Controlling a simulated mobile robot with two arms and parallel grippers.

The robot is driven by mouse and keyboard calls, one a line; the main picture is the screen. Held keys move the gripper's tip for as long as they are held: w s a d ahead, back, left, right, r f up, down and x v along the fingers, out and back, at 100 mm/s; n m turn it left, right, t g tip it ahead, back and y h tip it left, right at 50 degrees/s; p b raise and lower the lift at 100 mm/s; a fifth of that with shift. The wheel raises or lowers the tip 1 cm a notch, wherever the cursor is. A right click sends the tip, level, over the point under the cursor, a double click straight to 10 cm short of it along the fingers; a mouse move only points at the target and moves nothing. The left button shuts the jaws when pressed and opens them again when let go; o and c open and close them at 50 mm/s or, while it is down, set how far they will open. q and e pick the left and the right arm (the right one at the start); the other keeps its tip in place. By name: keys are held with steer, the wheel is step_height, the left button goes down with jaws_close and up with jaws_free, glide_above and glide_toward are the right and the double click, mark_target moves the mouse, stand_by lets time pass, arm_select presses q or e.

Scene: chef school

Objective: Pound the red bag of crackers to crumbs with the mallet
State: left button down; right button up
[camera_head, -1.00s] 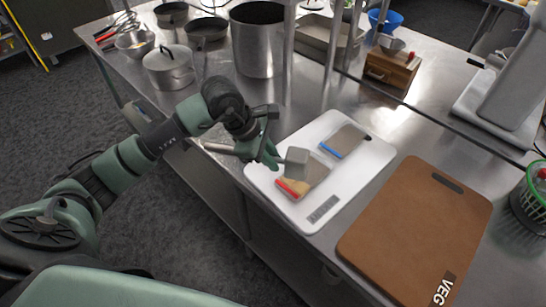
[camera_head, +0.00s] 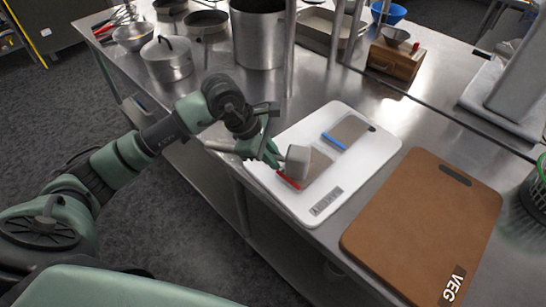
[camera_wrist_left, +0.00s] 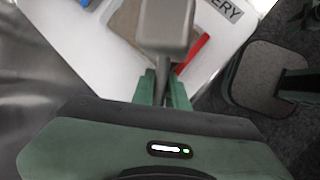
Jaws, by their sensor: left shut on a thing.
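My left gripper (camera_head: 268,150) is shut on the handle of the mallet, whose grey block head (camera_head: 298,160) points right. The flat, see-through bag with a red strip (camera_head: 319,166) lies on the white cutting board (camera_head: 291,204), partly hidden by the mallet head. Its contents look evenly grey-brown. The mallet head is over the bag's left part; I cannot tell if it touches. In the left wrist view the mallet head (camera_wrist_left: 166,28) covers part of the bag (camera_wrist_left: 126,22), and the red strip shows to its right. My right gripper is not in view.
A similar bag with a blue strip (camera_head: 348,130) lies farther back on the white board. A brown VEG board (camera_head: 420,225) lies to the right. Pots (camera_head: 167,60), a wooden box (camera_head: 396,60) and shelf posts stand behind. Bare steel counter surrounds the boards.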

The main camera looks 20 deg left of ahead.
arm_select(q)
steer(key=shift+f, duration=0.1)
step_height(320, 180, up, 6)
steer(key=p, duration=0.2)
steer(key=shift+p, duration=0.35)
